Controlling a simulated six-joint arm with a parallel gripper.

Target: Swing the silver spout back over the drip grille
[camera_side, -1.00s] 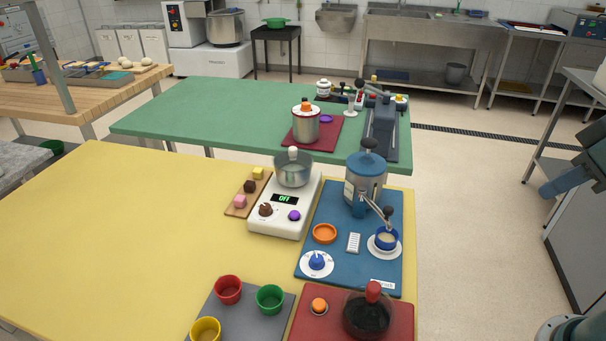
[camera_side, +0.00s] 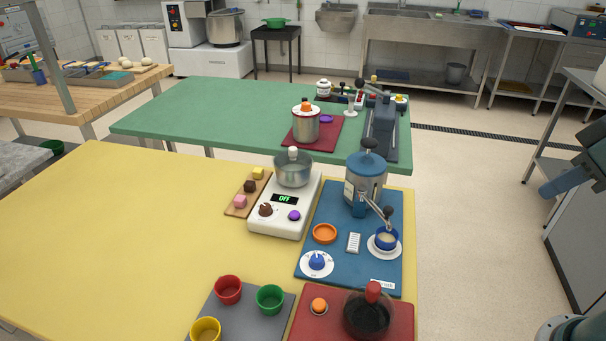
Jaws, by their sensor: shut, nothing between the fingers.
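The silver spout (camera_side: 374,204) comes out of the front of a blue dispenser (camera_side: 365,182) and points down and to the right, with a dark knob (camera_side: 388,211) by its end. Its end is above or close to a blue cup (camera_side: 378,246) on a white saucer (camera_side: 374,253). The drip grille (camera_side: 353,243), a small white slotted plate, lies on the blue board (camera_side: 336,278) to the left of the cup; the spout is not over it. Part of my arm shows at the right edge, but my gripper's fingers are out of view.
On the blue board are an orange dish (camera_side: 324,234) and a white dial with a blue knob (camera_side: 317,262). A white scale (camera_side: 268,222) with a pot (camera_side: 293,172) stands left. A red board (camera_side: 400,312) with a dark pan is in front. The yellow table's left side is clear.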

